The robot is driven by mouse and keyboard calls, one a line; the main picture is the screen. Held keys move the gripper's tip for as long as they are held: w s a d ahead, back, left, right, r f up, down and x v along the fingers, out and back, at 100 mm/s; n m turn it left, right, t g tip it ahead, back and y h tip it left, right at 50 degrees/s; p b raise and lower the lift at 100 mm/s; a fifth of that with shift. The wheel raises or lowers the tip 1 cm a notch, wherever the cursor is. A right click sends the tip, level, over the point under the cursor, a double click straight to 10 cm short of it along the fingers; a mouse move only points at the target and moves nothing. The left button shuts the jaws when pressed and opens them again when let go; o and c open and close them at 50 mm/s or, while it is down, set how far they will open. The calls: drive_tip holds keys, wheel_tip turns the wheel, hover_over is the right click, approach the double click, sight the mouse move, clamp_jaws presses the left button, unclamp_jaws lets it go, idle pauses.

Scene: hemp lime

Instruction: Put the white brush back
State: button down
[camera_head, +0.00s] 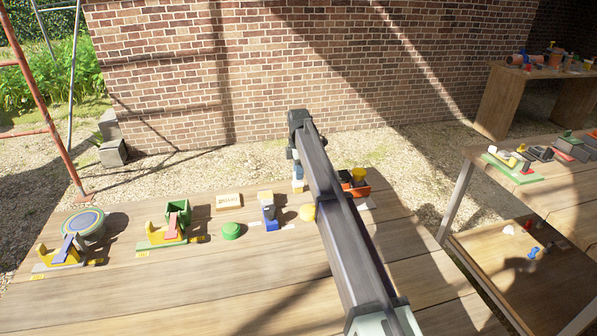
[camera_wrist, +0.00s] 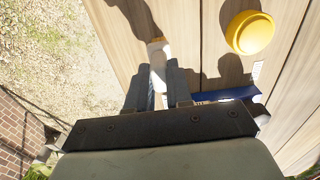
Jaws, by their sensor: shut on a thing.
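In the wrist view my gripper (camera_wrist: 158,78) is shut on the white brush (camera_wrist: 157,54), whose pale end sticks out beyond the fingertips over the wooden table. The rest of the brush is hidden by the fingers. In the head view my arm covers most of the gripper, and a small white and blue shape (camera_head: 298,178) shows just left of the arm. I cannot tell whether the brush touches the table.
A yellow round thing (camera_wrist: 250,32) lies right of the gripper, and a blue piece (camera_wrist: 226,95) is close beside the fingers. A blue stand (camera_head: 270,218), a green dome (camera_head: 231,231) and an orange bin (camera_head: 357,190) are on the table (camera_head: 200,300). The table's front is clear.

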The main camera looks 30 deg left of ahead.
drive_tip(key=shift+f, duration=0.2)
idle(0.4)
drive_tip(key=c, duration=0.9)
unclamp_jaws()
drive_tip(key=shift+c, duration=0.2)
